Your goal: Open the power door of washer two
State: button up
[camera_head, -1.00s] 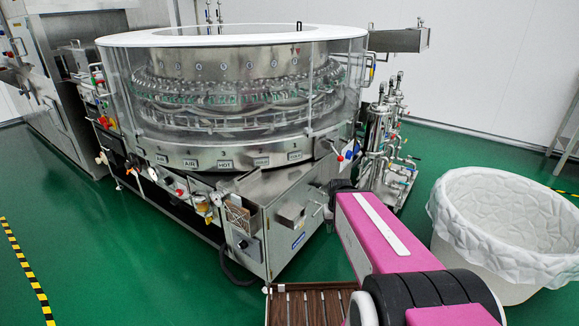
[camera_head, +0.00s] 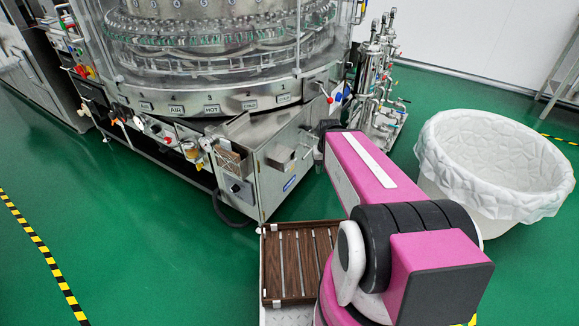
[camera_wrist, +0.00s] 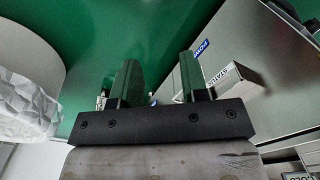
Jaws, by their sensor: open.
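The rotary washer (camera_head: 210,100) stands at the upper left of the head view, its clear housing cut off at the top. At its near corner is a steel cabinet (camera_head: 270,190) with a small blue label (camera_head: 289,184) and a protruding steel box (camera_head: 280,157). In the wrist view the blue label (camera_wrist: 203,47) appears to read "POWER", upside down, on a steel panel (camera_wrist: 245,30).
A large white lined bin (camera_head: 490,165) stands right of my arm. A brown slatted platform (camera_head: 300,260) lies in front of the cabinet. Steel filters and pipes (camera_head: 378,90) stand behind it. Green floor is free at left, with a yellow-black stripe (camera_head: 45,255).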

jog(key=w+f+g+y, duration=0.1)
jog(key=w+f+y, duration=0.3)
jog(key=w+f, duration=0.45)
jog(key=m+t+y, duration=0.3)
jog(key=t+y, duration=0.2)
jog(key=y, duration=0.6)
send_near(308, 153)
jog(key=x, duration=1)
jog(key=shift+w+a+f, duration=0.15)
jog(key=shift+w+f, duration=0.05)
jog(key=shift+f, duration=0.15)
jog(key=shift+m, duration=0.3)
grip_shut()
